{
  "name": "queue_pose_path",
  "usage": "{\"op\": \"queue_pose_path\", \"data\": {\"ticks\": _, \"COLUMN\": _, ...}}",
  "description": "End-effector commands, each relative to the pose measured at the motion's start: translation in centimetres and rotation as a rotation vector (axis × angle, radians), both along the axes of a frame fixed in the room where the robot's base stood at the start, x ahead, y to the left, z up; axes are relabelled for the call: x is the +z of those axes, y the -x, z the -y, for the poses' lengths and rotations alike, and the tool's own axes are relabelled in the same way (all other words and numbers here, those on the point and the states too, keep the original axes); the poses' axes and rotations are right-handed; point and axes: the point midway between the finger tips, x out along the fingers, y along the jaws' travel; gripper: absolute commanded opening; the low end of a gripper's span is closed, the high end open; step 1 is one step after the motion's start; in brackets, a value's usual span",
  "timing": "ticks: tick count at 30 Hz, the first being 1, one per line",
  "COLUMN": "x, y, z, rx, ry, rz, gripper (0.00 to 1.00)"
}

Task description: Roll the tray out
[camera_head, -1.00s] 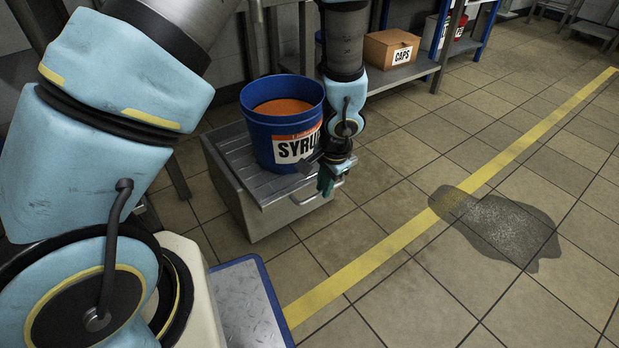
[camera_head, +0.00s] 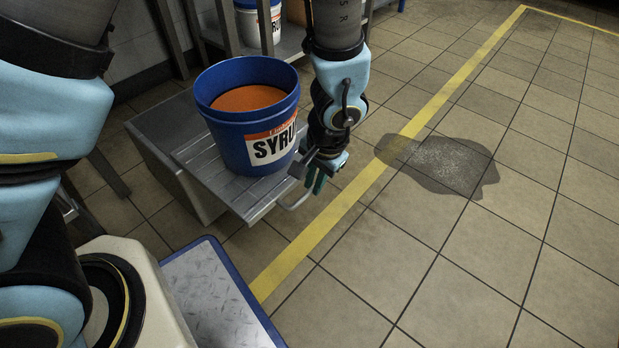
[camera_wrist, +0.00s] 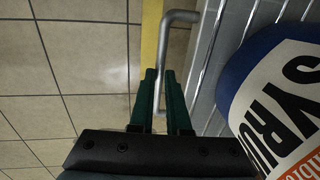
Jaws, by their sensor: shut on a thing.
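The grey slatted tray (camera_head: 205,158) is partly out from under a grey metal housing (camera_head: 170,118). It also shows in the wrist view (camera_wrist: 208,75). A blue bucket (camera_head: 215,132) labelled SYRUP, with an orange top surface inside, stands upright on the tray; its label (camera_wrist: 285,105) fills the right of the wrist view. The tray's bar handle (camera_head: 297,197) is at its front edge. My gripper (camera_head: 316,181) is at that handle, and in the wrist view its green fingers (camera_wrist: 160,95) are shut around the handle bar (camera_wrist: 161,85).
A dark wet patch (camera_head: 445,165) lies on the tiled floor, across a yellow floor line (camera_head: 340,220). A shelf behind holds a white bucket (camera_head: 258,28). A blue-edged metal plate (camera_head: 215,295) is at the bottom. The floor to the right is otherwise clear.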

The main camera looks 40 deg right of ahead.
Motion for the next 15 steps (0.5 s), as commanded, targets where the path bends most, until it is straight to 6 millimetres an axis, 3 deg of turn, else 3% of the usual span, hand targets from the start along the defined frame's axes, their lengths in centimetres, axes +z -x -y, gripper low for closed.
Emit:
{"op": "queue_pose_path", "data": {"ticks": 6, "x": -0.01, "y": -0.01, "z": -0.05, "rx": 0.000, "ry": -0.001, "rz": 0.001, "gripper": 0.00}}
{"op": "queue_pose_path", "data": {"ticks": 7, "x": -0.01, "y": -0.02, "z": -0.05, "rx": 0.000, "ry": -0.001, "rz": 0.001, "gripper": 0.17}}
{"op": "queue_pose_path", "data": {"ticks": 15, "x": 0.00, "y": -0.04, "z": -0.02, "rx": 0.000, "ry": 0.000, "rz": 0.000, "gripper": 0.45}}
